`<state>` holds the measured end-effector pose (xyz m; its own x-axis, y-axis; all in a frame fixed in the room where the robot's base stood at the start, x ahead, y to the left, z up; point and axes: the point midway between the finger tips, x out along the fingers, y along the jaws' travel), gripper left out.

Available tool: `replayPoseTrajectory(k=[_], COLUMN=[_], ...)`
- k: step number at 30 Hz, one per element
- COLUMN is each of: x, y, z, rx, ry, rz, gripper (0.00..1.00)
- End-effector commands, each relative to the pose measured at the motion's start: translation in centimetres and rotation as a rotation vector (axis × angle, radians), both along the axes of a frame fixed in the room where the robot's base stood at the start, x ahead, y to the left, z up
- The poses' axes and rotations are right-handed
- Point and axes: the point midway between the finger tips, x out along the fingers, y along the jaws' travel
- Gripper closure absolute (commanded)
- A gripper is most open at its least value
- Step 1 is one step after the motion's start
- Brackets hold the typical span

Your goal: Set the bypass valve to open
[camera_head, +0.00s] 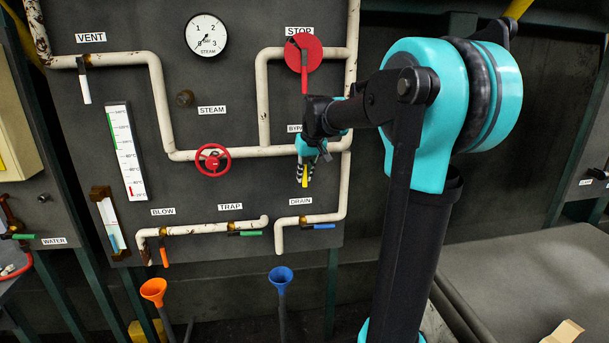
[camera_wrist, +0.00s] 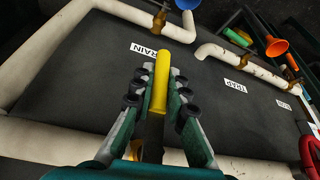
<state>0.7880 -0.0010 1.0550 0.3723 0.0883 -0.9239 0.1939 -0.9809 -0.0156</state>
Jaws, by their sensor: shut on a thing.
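The bypass valve's yellow handle (camera_head: 305,176) hangs down, crosswise to the white horizontal pipe (camera_head: 250,152), under the partly hidden BYPASS label (camera_head: 293,128). My gripper (camera_head: 305,167) is at the handle, in front of the panel. In the wrist view, the yellow handle (camera_wrist: 161,72) lies lengthwise between the two fingers of my gripper (camera_wrist: 158,84), which are shut on it. Its free end sticks out past the fingertips towards the DRAIN label (camera_wrist: 150,52). The valve body is hidden behind my gripper.
The STOP valve (camera_head: 303,52) with a red disc is above. A red STEAM handwheel (camera_head: 212,160) is to the left. Below are a blue-handled DRAIN valve (camera_head: 318,226), a green-handled TRAP valve (camera_head: 247,233), and blue (camera_head: 280,277) and orange (camera_head: 153,288) funnels.

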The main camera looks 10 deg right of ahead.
Motion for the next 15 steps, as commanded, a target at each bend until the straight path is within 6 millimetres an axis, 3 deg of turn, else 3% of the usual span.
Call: replayPoseTrajectory(k=[15], x=[0.01], y=[-0.17], z=[0.04], rx=[-0.046], ry=[-0.001], rz=[0.002], gripper=[1.00])
